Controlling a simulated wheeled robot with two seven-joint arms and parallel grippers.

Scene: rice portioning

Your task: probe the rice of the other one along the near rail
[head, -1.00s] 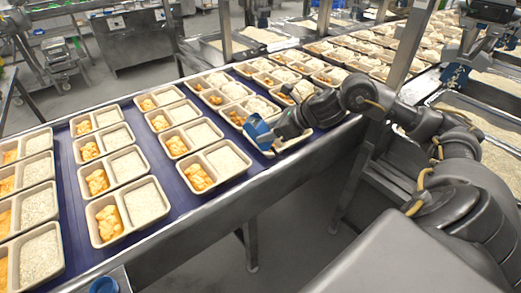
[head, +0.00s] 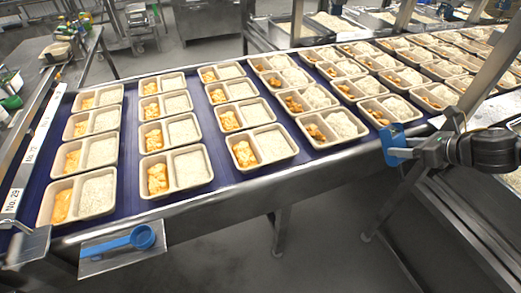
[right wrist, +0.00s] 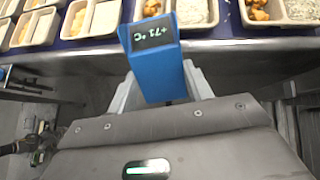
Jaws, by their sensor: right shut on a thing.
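My right gripper (head: 412,151) is shut on a blue probe thermometer (head: 394,143), in front of the belt's near rail (head: 300,165) at the right. In the right wrist view the thermometer (right wrist: 158,75) stands between the grey fingers, its display reading about +71 °C; its tip is hidden. Two-compartment trays stand along the near rail. Three hold orange pieces and rice: the left one (head: 47,208), the middle one (head: 207,183) and the right one (head: 290,155). Farther right, trays hold browner pieces and white rice, such as this one (head: 350,141). My left gripper is not in view.
A blue scoop (head: 142,237) lies on a small steel shelf (head: 108,262) below the near rail. Several more tray rows fill the blue belt (head: 222,178) behind. A steel post (head: 484,68) rises at the right. Floor is open in front.

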